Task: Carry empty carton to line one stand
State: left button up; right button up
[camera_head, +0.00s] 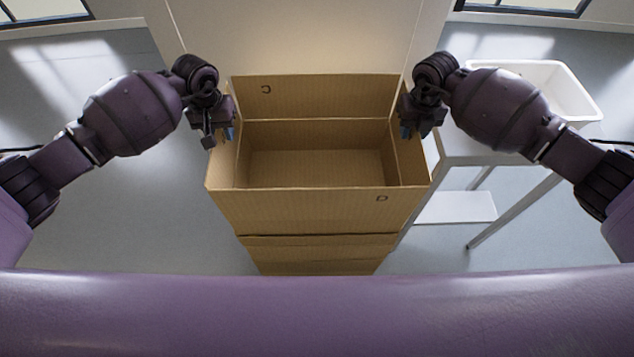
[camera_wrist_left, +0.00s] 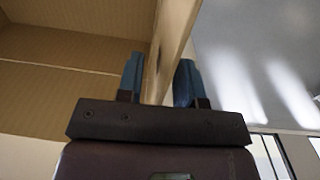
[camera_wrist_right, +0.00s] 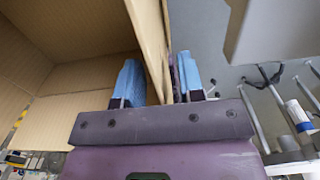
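An open, empty brown cardboard carton (camera_head: 310,208) is in the middle of the head view, upright, its inside bare. My left gripper (camera_head: 226,134) is at its left wall, one finger inside and one outside; the left wrist view shows the wall (camera_wrist_left: 172,40) between the blue fingers (camera_wrist_left: 160,82). My right gripper (camera_head: 407,130) is at its right wall the same way; the wall (camera_wrist_right: 150,40) passes between the fingers (camera_wrist_right: 160,85) in the right wrist view. Both finger gaps are narrow and look closed on the walls. The line one stand cannot be made out.
More brown cardboard (camera_head: 318,254) shows directly below the carton; whether they touch is unclear. At right stands a light table (camera_head: 465,150) with a white tray (camera_head: 540,85). The floor (camera_head: 110,215) at left is clear.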

pick_arm(q)
jog(key=shift+f, duration=0.6)
pick_arm(e)
jog(key=shift+f, duration=0.6)
pick_arm(q)
grip_shut()
pick_arm(e)
grip_shut()
jog(key=shift+d, duration=0.1)
